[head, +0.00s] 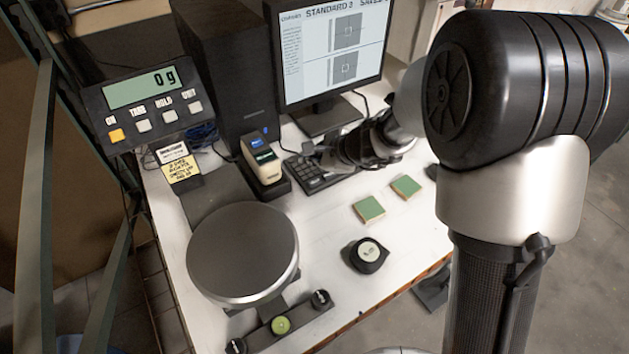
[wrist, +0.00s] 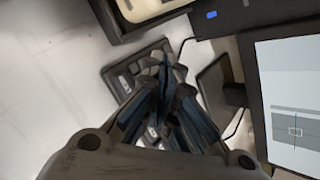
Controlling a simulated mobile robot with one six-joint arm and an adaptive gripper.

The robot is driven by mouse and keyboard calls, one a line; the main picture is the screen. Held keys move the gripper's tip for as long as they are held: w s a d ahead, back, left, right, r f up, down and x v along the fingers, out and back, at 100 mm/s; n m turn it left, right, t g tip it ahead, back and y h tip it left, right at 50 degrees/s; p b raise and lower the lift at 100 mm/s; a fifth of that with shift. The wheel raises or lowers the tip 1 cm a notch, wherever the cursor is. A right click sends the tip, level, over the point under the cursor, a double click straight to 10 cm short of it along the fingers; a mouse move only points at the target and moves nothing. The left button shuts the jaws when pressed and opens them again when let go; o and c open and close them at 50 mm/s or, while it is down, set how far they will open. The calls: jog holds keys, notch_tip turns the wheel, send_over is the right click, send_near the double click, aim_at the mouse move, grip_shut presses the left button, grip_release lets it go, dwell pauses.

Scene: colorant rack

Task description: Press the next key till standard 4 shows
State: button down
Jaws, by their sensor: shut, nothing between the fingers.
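The monitor (head: 335,50) at the back reads "STANDARD 3" at the top of its screen, above two grey picture panels. Part of the monitor (wrist: 290,110) also shows at the right of the wrist view. A small dark keypad (head: 305,181) lies on the table in front of the monitor. In the wrist view the keypad (wrist: 124,80) is partly covered by my fingers; I cannot read its key labels. My gripper (head: 322,160) is shut and empty, low over the keypad. Its fingertips (wrist: 167,72) overlap the keys; I cannot tell whether they touch one.
A handheld device in a dark cradle (head: 264,160) stands just left of the keypad. Two green tiles (head: 369,209) and a round dark puck (head: 368,255) lie in front. A scale with a round plate (head: 243,250) and a display reading 0 g (head: 142,90) are at left.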

dwell(0.6)
jog(key=shift+s+d+f, duration=0.1)
jog(key=shift+s+f, duration=0.05)
jog(key=shift+s, duration=0.05)
jog(key=s+d+f+n+h+p, duration=0.2)
jog(key=d+n+h+p, duration=0.1)
jog(key=n+h, duration=0.1)
notch_tip(320, 180, up, 6)
jog(key=n+t+h+p, duration=0.1)
jog(key=n+t+p, duration=0.15)
jog(key=n, duration=0.45)
send_over(318, 181)
jog(key=shift+s, duration=0.1)
notch_tip(318, 181, down, 9)
jog(key=b, duration=0.8)
jog(key=shift+r, duration=0.15)
dwell(0.5)
